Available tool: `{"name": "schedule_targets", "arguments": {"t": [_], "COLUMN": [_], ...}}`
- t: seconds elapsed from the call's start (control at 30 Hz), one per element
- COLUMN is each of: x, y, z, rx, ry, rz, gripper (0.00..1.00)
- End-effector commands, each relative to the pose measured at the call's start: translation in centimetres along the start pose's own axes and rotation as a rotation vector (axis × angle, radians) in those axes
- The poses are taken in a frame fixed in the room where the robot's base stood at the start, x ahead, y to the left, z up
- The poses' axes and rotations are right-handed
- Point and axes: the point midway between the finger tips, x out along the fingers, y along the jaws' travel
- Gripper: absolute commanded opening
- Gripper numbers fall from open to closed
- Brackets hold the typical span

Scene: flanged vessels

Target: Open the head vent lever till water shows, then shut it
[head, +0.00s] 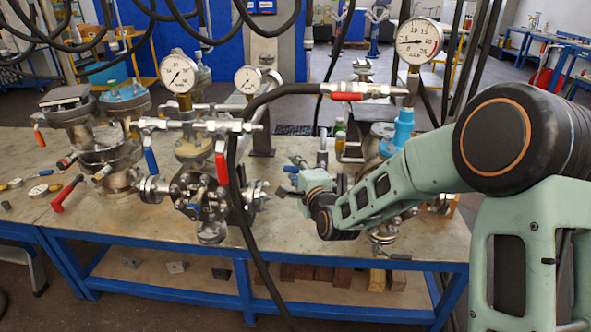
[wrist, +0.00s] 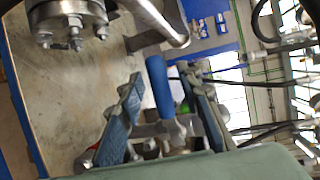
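In the wrist view a lever with a blue grip (wrist: 159,88) stands between the two fingers of my gripper (wrist: 162,80). The fingers are apart, with a gap on each side of the grip; neither visibly closes on it. The lever's metal base lies deeper between the fingers, partly hidden. In the head view my gripper (head: 287,180) points left, between the middle vessel (head: 205,185) and the right vessel (head: 372,160). My arm covers part of the right vessel. I cannot tell whether the blue lever is the head vent, and no water is visible.
A black hose (head: 236,150) arches over the bench (head: 110,220) just left of my gripper. Pressure gauges (head: 418,41) stand above the vessels. A red lever (head: 221,168) and a blue lever (head: 150,161) are on the middle assembly. A flanged fitting (wrist: 70,20) is near my wrist.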

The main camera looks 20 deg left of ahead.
Motion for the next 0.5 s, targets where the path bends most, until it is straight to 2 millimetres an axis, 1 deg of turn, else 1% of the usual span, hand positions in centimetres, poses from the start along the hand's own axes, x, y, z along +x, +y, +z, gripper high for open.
{"name": "schedule_targets", "arguments": {"t": [0.27, 0.5], "x": [0.16, 0.14], "y": [0.02, 0.01], "z": [-0.04, -0.04], "rx": [0.000, 0.000], "ry": [0.001, 0.001], "rz": [0.000, 0.000], "gripper": [0.32, 0.07]}}
